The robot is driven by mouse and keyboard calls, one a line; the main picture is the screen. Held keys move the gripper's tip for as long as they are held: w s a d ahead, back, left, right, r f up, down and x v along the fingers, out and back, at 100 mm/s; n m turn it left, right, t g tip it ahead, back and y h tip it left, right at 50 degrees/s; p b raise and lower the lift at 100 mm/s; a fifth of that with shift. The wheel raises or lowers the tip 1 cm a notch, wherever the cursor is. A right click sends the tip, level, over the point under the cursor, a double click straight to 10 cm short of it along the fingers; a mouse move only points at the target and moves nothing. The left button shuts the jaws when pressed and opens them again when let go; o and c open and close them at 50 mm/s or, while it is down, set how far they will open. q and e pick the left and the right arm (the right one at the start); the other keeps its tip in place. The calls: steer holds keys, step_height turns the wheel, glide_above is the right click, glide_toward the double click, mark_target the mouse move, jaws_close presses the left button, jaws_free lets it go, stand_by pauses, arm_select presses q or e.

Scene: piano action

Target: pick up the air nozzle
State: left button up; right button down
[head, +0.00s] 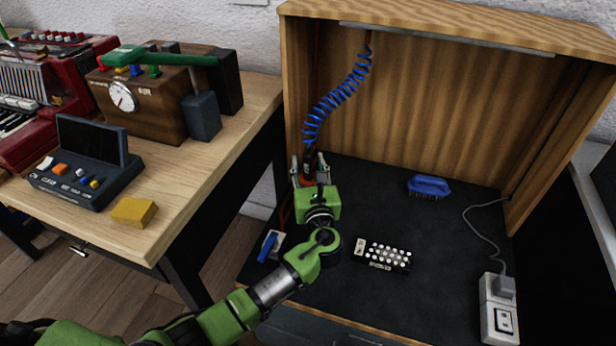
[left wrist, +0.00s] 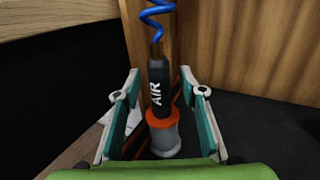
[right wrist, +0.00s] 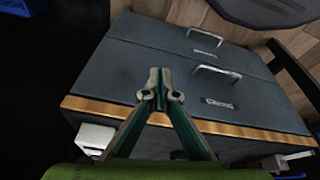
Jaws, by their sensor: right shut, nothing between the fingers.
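The air nozzle (left wrist: 157,95) is black, marked AIR, with an orange ring and a grey end. It hangs upright from a blue coiled hose (head: 339,97) in the left part of the wooden booth; in the head view the nozzle (head: 308,160) is partly hidden by my gripper. My left gripper (left wrist: 160,88) is open, with a finger on each side of the nozzle. Gaps show between both fingers and the nozzle. My right gripper (right wrist: 161,82) is shut and empty; in its wrist view it is over a dark drawer cabinet (right wrist: 150,55).
The booth floor (head: 375,205) holds a blue brush (head: 429,186), a dotted black block (head: 388,256) and a grey socket box (head: 497,310) with a cable. The left table (head: 200,190) carries a yellow sponge (head: 134,212) and several devices. The booth's left wall (head: 294,90) is close to the nozzle.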

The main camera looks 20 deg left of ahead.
mark_target(309, 157)
arm_select(q)
steer(key=shift+w+a, duration=0.15)
steer(key=shift+w, duration=0.2)
jaws_close()
arm_select(e)
steer(key=shift+f, duration=0.1)
arm_select(q)
steer(key=shift+r, duration=0.2)
